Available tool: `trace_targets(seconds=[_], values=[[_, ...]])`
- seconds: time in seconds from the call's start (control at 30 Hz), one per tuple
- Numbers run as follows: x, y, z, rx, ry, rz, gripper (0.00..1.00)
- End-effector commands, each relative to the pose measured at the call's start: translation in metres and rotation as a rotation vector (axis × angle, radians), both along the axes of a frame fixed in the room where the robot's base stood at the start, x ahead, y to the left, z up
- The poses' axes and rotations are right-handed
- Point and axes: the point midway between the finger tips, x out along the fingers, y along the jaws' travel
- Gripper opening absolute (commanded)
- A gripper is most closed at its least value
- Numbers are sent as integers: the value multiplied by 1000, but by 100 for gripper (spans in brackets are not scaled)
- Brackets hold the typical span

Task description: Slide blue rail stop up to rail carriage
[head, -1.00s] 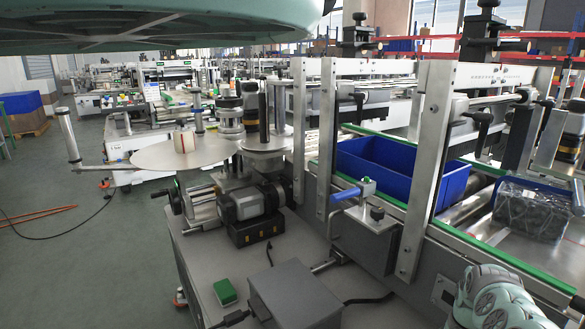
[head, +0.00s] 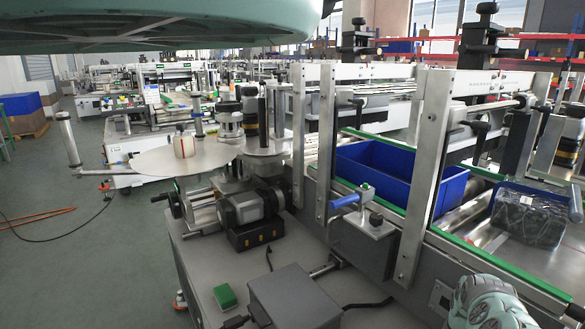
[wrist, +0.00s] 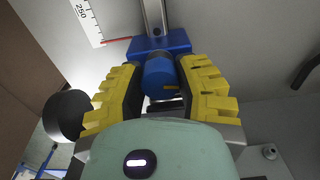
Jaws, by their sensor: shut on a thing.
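The blue rail stop (wrist: 177,43) sits on a narrow metal rail (wrist: 154,16) at the top centre of the wrist view. Its round blue knob (wrist: 159,76) points toward my palm. My gripper (wrist: 160,85) has its yellow ribbed fingers shut on the stop's knob, one on each side. A thin red pointer (wrist: 117,41) extends left from the stop, beside a white scale (wrist: 86,18) marked 250. I cannot pick out the rail carriage for sure in either view. The gripper's fingers do not show in the head view.
A round black knob (wrist: 67,114) stands close left of my gripper in the wrist view. In the head view, the labeller has upright metal posts (head: 426,185), a blue bin (head: 374,170), a blue-handled lever (head: 345,201) and a grey box (head: 292,298). Open floor lies left.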

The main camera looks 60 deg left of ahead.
Motion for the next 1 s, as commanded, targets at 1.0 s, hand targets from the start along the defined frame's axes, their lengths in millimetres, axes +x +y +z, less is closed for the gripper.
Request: trace_targets(seconds=[1.0], values=[[-39,3,1,-1,7,7,0]])
